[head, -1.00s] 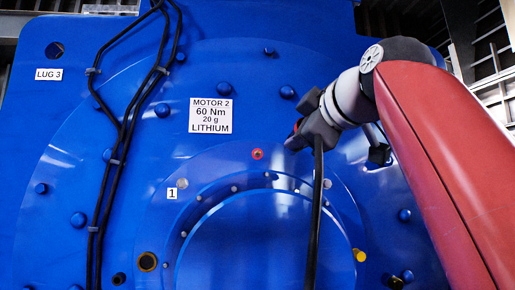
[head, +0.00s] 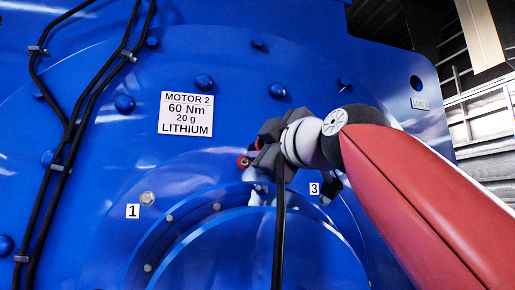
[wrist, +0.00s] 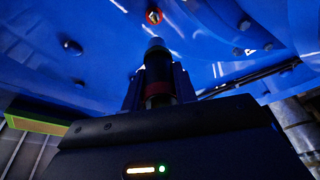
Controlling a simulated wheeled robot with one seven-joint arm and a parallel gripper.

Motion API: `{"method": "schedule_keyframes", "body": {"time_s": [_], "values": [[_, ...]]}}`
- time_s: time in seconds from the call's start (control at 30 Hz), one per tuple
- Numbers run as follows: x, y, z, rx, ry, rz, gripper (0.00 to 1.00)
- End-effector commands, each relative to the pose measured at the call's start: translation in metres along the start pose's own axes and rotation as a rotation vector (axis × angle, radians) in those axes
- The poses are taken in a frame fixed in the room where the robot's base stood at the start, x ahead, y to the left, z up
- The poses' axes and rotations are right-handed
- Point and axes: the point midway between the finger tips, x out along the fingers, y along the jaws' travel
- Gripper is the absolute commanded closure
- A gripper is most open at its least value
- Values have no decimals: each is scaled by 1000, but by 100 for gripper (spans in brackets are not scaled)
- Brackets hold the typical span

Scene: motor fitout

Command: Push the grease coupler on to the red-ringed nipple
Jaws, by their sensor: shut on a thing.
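The red-ringed nipple (head: 243,162) sits on the blue motor face, below the MOTOR 2 label and just left of my gripper. It also shows at the top of the wrist view (wrist: 154,16). My gripper (head: 262,152) is shut on the grease coupler (wrist: 157,68), a dark cylinder with a dark red band and a paler tip. In the wrist view the coupler points at the nipple, with a gap between its tip and the ring. The exact distance is hard to tell. In the head view my gripper mostly hides the coupler.
A black hose (head: 279,235) hangs down from my gripper across the round blue cover. Bolts marked 1 (head: 148,198) and 3 stand out around the cover. Black cables (head: 84,105) run down the left. The MOTOR 2 label (head: 186,113) is above left.

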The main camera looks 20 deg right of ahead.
Motion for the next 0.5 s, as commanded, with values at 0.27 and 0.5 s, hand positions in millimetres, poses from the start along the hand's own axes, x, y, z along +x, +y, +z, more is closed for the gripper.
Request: {"method": "schedule_keyframes", "body": {"time_s": [0.27,0.5], "values": [[7,1,5,3,-1,-2,96],[30,1,11,2,-1,-2,96]]}}
